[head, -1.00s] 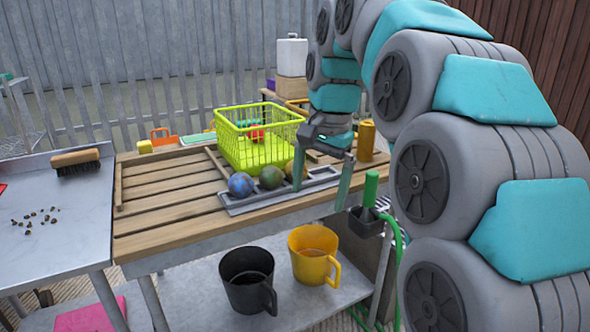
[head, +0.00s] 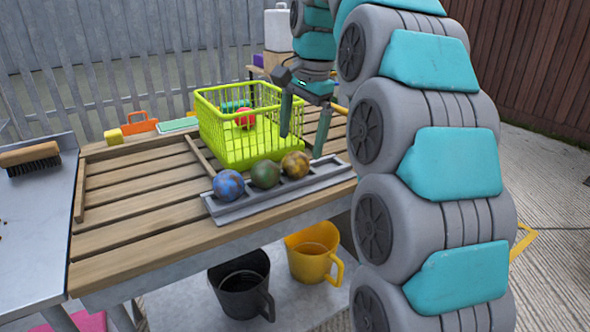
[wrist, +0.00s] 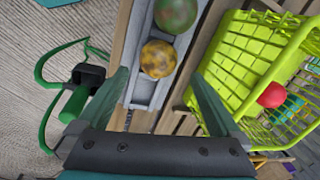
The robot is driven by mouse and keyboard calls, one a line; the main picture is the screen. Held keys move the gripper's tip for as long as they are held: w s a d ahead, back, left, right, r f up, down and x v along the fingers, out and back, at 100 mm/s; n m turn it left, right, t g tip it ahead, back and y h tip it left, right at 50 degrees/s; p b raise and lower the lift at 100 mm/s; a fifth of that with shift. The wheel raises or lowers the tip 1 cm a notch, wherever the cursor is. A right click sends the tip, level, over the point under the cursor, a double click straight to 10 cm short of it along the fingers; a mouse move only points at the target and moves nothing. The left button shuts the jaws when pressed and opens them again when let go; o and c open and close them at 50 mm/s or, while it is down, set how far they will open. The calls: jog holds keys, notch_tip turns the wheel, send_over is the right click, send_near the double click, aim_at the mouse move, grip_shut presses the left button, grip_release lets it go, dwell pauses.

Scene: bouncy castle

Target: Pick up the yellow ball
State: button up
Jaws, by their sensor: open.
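The yellow ball (head: 295,164), mottled yellow and brown, sits at the right end of a row of balls in a grey metal tray (head: 222,214) on the slatted wooden table. It also shows in the wrist view (wrist: 158,59), ahead of and roughly between my fingers. My gripper (head: 302,145) is open and empty, its two green fingers pointing down, above and just behind the ball in the head view. In the wrist view my gripper (wrist: 160,85) has its fingers apart, with no contact on the ball visible.
A green-brown ball (head: 265,174) and a blue ball (head: 228,185) share the tray. A lime basket (head: 222,140) holding a red ball (head: 245,118) stands close behind. Black (head: 240,285) and yellow (head: 310,262) mugs are on the lower shelf. The table's left slats are mostly clear.

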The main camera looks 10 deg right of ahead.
aim_at(298, 153)
jog(key=shift+a+f, duration=0.2)
jog(key=shift+f, duration=0.85)
jog(key=shift+w+a+f, duration=0.15)
jog(key=shift+f, duration=1.3)
jog(key=c, duration=1.3)
jog(key=shift+r, duration=0.15)
